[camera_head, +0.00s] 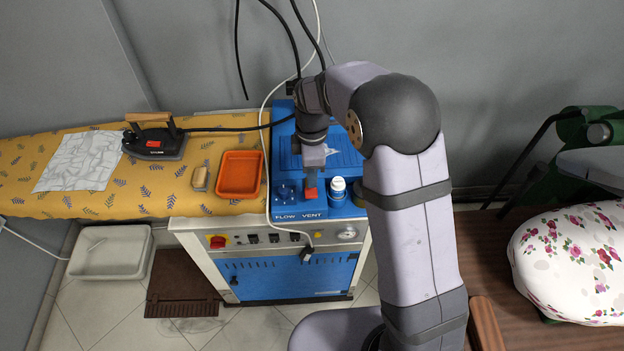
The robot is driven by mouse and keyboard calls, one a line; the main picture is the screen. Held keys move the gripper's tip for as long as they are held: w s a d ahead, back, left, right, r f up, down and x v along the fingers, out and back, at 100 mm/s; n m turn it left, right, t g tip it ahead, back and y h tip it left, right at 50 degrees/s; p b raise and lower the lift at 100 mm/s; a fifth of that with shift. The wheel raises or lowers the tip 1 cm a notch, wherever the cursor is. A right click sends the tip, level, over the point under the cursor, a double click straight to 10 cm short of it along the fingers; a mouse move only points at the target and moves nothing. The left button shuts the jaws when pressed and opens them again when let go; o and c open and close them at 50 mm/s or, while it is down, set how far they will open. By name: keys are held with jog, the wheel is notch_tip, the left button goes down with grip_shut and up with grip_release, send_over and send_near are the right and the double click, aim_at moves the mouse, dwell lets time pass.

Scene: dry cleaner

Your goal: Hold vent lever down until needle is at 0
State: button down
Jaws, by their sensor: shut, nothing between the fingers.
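The vent lever (311,193) is a small red piece above the word VENT on the blue top of the steam unit (300,212). My gripper (311,172) points down right over the lever, shut and empty. Its fingertips look to be at or just above the lever's top; I cannot tell whether they touch or whether the lever is pressed. A round pale gauge (347,234) sits on the front panel at the right. Its needle is too small to read.
An orange tray (239,174), a small tan block (200,177) and an iron (154,142) lie on the yellow ironing board (110,199).

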aim_at(312, 196)
jog(key=shift+f+p, duration=0.5)
jog(key=shift+f, duration=1.1)
jog(key=shift+f, duration=0.1)
jog(key=s+f+t+b, duration=0.1)
jog(key=f+t+b, duration=0.1)
jog(key=b, duration=0.3)
jog(key=shift+s, duration=0.2)
jog(key=shift+s+f, duration=0.25)
jog(key=shift+f, duration=0.1)
jog(key=shift+w+r+t, duration=0.15)
jog(key=shift+r+t, duration=0.1)
jog(key=shift+t, duration=0.05)
dwell(4.9)
